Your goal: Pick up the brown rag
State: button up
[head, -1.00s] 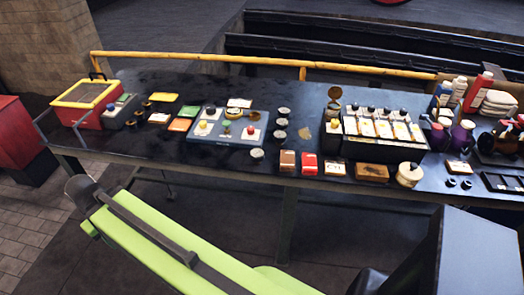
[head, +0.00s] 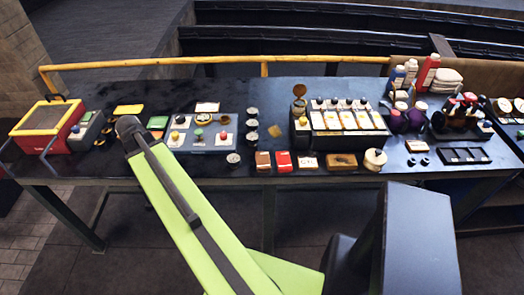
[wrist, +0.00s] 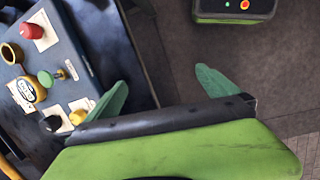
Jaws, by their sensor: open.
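No item is plainly recognizable as a brown rag. A small tan, irregular flat patch (head: 275,131) lies on the dark table right of the blue-grey tray, and could be cloth. A small brown block-like item (head: 262,160) sits at the table's front edge beside a red one; I cannot tell whether it is folded cloth. My gripper (wrist: 160,77) is open and empty in the wrist view, its green fingers apart above the table edge and floor. In the head view my arm crosses the table's left front, and the fingers cannot be made out.
The blue-grey tray (head: 205,147) holds knobs and cards, and shows left in the wrist view (wrist: 85,70). A yellow rail (head: 200,61) runs along the back. A red-and-yellow bin (head: 47,127) stands left.

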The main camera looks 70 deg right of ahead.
jog(key=s+d+r+n+g+p, duration=0.1)
jog(key=s+d+r+p, duration=0.4)
jog(key=s+d, duration=0.8)
jog(key=n+g, duration=0.1)
jog(key=g, duration=0.1)
send_near(262, 159)
jog(key=b+x, duration=0.4)
jog(key=b, duration=0.7)
jog(key=shift+s, duration=0.25)
jog(key=b+x, duration=0.5)
jog(key=shift+w+f, duration=0.25)
jog(key=shift+r, duration=0.15)
jog(key=c, duration=1.2)
jog(key=shift+r, duration=0.1)
